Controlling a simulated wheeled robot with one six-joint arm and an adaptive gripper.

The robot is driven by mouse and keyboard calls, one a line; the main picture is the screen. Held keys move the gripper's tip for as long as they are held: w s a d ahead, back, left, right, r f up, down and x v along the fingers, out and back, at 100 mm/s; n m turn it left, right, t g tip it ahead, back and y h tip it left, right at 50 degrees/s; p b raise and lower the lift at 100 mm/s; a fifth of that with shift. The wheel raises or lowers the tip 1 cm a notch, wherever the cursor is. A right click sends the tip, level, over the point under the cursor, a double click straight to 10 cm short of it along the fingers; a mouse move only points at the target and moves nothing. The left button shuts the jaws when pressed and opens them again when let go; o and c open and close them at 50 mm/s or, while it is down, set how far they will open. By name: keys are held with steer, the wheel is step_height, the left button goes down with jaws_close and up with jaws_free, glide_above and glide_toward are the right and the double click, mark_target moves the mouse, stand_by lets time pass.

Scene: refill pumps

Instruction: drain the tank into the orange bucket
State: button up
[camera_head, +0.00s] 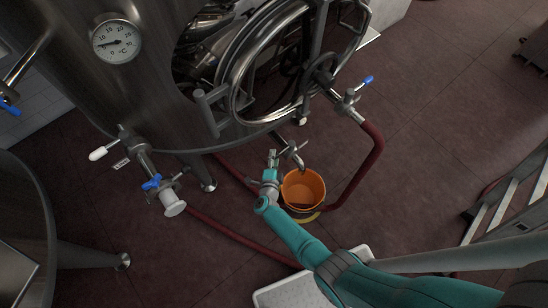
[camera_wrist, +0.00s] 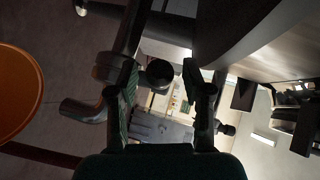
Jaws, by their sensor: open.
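The steel tank (camera_head: 165,75) fills the upper left of the head view. A small metal outlet with a downturned spout (camera_head: 293,150) comes from under its round door. The orange bucket (camera_head: 303,187) stands on the floor just below that spout; its inside is dark at the bottom, and I cannot tell whether it holds liquid. The bucket also shows at the left edge of the wrist view (camera_wrist: 18,95). My gripper (camera_head: 273,157) is beside the outlet, left of the spout. In the wrist view its fingers (camera_wrist: 163,95) are apart, with a dark round knob (camera_wrist: 160,73) between or beyond them.
A blue-handled valve (camera_head: 152,183) sits at the tank's lower left, and another (camera_head: 366,81) is right of the door. A red hose (camera_head: 371,165) runs down behind the bucket. Metal steps (camera_head: 505,205) stand at the right. Open floor (camera_head: 440,120) lies between.

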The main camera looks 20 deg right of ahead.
steer(key=shift+w+d+f, duration=0.1)
steer(key=shift+w+d, duration=0.05)
steer(key=shift+w, duration=0.05)
jaws_close()
